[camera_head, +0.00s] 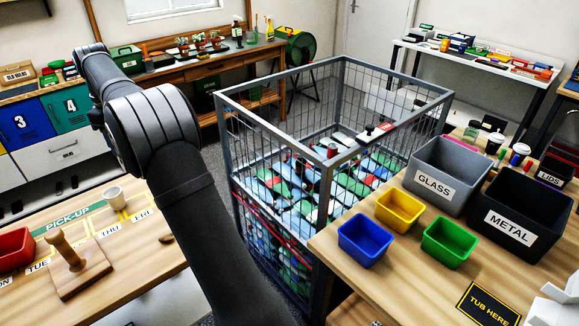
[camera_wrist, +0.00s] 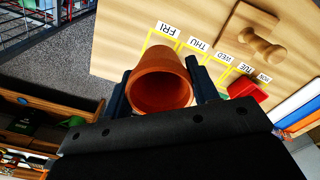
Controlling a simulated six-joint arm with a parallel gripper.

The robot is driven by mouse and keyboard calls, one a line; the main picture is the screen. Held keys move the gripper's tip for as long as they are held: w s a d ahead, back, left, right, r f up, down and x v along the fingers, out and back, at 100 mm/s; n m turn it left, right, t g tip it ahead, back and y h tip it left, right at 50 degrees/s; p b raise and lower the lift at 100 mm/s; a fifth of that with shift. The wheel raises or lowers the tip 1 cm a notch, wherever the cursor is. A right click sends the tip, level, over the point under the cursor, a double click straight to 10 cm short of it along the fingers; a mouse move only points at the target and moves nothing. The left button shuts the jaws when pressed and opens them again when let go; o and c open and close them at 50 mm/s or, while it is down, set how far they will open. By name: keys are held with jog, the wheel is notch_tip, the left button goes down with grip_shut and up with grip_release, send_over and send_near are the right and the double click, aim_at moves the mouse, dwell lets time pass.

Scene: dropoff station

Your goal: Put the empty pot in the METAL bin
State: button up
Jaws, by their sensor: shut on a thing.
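The terracotta pot (camera_wrist: 165,62) shows in the wrist view with its open mouth towards the camera; no contents show in it. My gripper (camera_wrist: 160,74) is shut on it, a dark finger on either side. The pick-up table is behind the pot in that view; the height of the gap is unclear. In the head view, neither gripper nor held pot can be made out. The METAL bin (camera_head: 523,208), a black open box with a white label, stands on the right-hand table, far from my arm's end. Its floor is dark and hard to see.
The grey GLASS bin (camera_head: 447,171) stands left of METAL. Blue (camera_head: 364,239), yellow (camera_head: 400,210) and green tubs (camera_head: 449,240) sit in front. A tall wire cage (camera_head: 320,190) separates the tables.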

jog(key=w+d+m, duration=0.2)
jog(key=w+d, duration=0.5)
jog(key=d, duration=0.5)
jog(key=w+d+m, duration=0.2)
jog(key=w+d, duration=0.6)
jog(key=d, duration=0.4)
jog(key=w+d+m, duration=0.2)
jog(key=w+d, duration=0.6)
jog(key=d, duration=0.4)
jog(key=shift+r, duration=0.15)
jog(key=d+m, duration=0.1)
jog(key=d, duration=1.1)
jog(key=d+m, duration=0.2)
jog(key=d, duration=1)
jog(key=d+m, duration=0.2)
jog(key=d, duration=1)
jog(key=shift+s+d, duration=0.1)
jog(key=shift+d, duration=0.1)
jog(key=s+d+m, duration=0.2)
jog(key=s+d, duration=0.5)
jog(key=d, duration=0.5)
jog(key=s+d+m, duration=0.2)
jog(key=s+d, duration=0.6)
jog(key=d, duration=0.3)
jog(key=s+d+m, duration=0.2)
jog(key=s+d, duration=0.5)
jog(key=d, duration=0.5)
notch_tip(320, 180, down, 21)
jog(key=shift+d+f, duration=0.1)
jog(key=shift+f, duration=0.1)
